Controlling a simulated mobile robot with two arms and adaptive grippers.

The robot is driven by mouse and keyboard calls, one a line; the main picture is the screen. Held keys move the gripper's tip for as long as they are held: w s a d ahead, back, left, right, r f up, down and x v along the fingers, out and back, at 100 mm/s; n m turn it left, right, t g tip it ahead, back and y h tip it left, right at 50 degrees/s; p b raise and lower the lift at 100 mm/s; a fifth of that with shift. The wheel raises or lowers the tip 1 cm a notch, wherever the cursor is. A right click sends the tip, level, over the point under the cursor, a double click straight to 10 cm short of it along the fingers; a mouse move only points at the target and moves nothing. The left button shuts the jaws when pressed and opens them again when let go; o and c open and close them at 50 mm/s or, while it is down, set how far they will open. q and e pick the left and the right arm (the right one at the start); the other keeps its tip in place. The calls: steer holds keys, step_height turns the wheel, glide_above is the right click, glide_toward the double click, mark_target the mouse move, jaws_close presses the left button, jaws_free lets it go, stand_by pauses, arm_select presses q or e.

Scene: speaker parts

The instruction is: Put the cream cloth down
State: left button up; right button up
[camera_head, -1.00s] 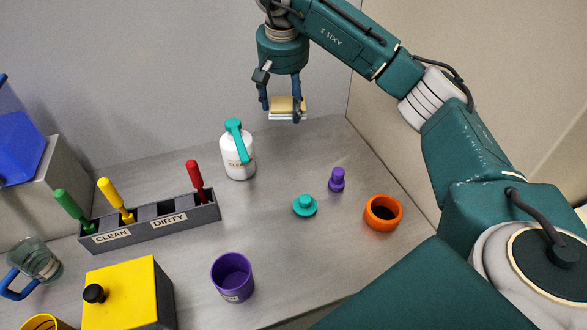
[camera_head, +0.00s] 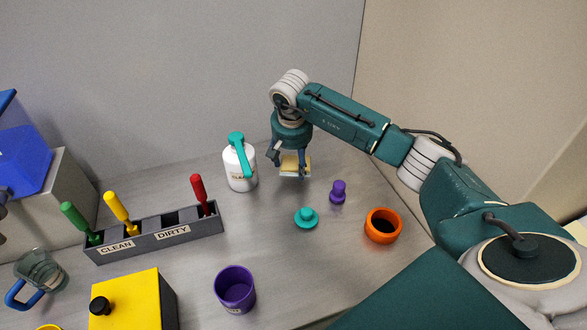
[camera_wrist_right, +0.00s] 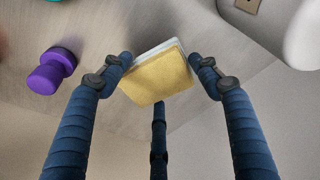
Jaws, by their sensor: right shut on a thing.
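The cream cloth (camera_head: 295,166) is a small folded pad, yellowish on one face with a white layer under it. My right gripper (camera_head: 289,168) points down at the back of the table and is shut on it. In the right wrist view the cloth (camera_wrist_right: 158,78) sits between the fingertips of the gripper (camera_wrist_right: 160,75), slightly tilted. I cannot tell whether its underside touches the table. My left gripper is not in view.
A white bottle with a teal top (camera_head: 239,165) stands just left of the cloth. A purple peg (camera_head: 338,192), a teal knob (camera_head: 306,218) and an orange cup (camera_head: 382,226) are in front. A grey CLEAN/DIRTY rack (camera_head: 155,235), purple cup (camera_head: 235,289) and yellow box (camera_head: 130,300) stand left.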

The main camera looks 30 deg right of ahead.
mark_target(293, 165)
steer(key=x, duration=0.3)
steer(key=shift+s+a+f+p, duration=0.2)
steer(key=shift+s+f+p, duration=0.05)
steer(key=shift+f+p, duration=0.1)
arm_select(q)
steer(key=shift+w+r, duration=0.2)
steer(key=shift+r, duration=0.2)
arm_select(e)
steer(key=shift+f, duration=0.2)
steer(key=o, duration=1.3)
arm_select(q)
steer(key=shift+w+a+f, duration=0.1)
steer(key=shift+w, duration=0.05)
arm_select(e)
steer(key=shift+o, duration=0.2)
steer(key=shift+r, duration=0.1)
